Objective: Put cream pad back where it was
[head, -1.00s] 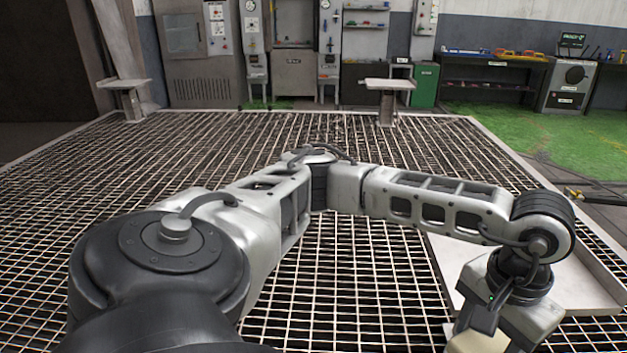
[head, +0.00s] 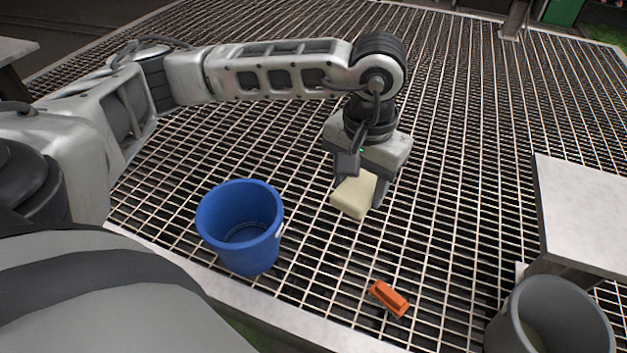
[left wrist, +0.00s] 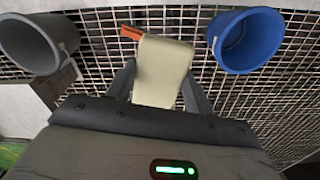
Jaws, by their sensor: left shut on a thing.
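The cream pad (head: 354,195) is between the fingers of my left gripper (head: 366,190), which is shut on it. The pad hangs above the metal grating, to the right of the blue bucket and up from the orange object in the head view. In the left wrist view the cream pad (left wrist: 161,72) juts out between the two dark fingers of my left gripper (left wrist: 160,85). Its far end overlaps part of the orange object. My right gripper is not in view.
A blue bucket (head: 242,225) stands on the grating (head: 300,150). An orange block-like object (head: 389,298) lies near the front edge. A grey bucket (head: 560,320) is at the lower right, beside a pale raised plate (head: 590,210). The grating behind the gripper is clear.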

